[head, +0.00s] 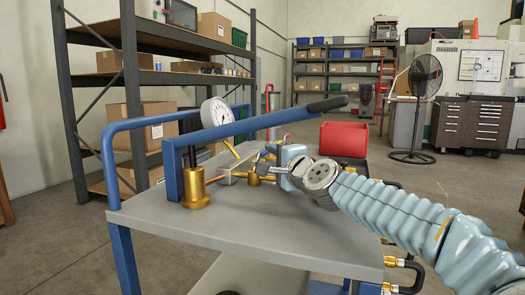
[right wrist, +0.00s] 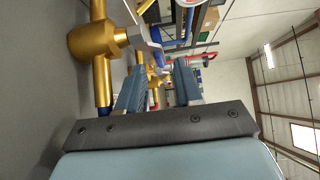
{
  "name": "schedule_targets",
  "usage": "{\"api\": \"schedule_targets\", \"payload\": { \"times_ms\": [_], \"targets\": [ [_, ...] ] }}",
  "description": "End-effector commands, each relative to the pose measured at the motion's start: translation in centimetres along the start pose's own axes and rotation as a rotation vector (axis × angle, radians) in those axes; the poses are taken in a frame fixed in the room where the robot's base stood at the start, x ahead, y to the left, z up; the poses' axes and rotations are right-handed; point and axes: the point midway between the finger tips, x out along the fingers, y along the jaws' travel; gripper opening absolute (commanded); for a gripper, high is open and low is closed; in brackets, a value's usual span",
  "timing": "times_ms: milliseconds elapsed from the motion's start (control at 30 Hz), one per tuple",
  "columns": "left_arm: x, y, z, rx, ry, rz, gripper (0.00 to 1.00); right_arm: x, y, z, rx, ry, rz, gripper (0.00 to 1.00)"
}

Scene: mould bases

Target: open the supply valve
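A brass valve body (head: 254,178) sits on the cart top, just left of my right gripper (head: 288,172). In the right wrist view the brass body (right wrist: 92,42) is large at the upper left, with a grey stem and a pale blue-grey lever (right wrist: 150,48) reaching toward the fingertips. My right gripper (right wrist: 160,68) has its two fingers apart, with a gap between them. The lever's end is close to the left finger's tip; I cannot tell whether they touch. My left gripper is not in view.
The grey cart top (head: 250,228) carries a brass pump cylinder (head: 196,190), a pressure gauge (head: 217,113) and a long blue lever with a black grip (head: 327,104) above the valve area. A red bin (head: 343,140) stands behind. The cart's front is clear.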

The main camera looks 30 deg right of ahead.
Motion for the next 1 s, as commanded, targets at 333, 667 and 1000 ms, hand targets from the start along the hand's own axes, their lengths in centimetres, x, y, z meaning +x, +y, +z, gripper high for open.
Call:
{"api": "schedule_targets", "payload": {
  "times_ms": [333, 667, 1000],
  "targets": [
    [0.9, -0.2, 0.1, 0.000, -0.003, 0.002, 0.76, 5.6, 0.2, 0.1, -0.001, 0.000, 0.002, 0.35],
    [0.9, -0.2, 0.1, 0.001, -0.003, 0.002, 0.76, 6.7, 0.1, 0.0, 0.000, 0.000, 0.001, 0.35],
    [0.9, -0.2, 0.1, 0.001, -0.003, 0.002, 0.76, 6.7, 0.1, 0.0, -0.001, 0.000, 0.001, 0.00]
  ]
}}
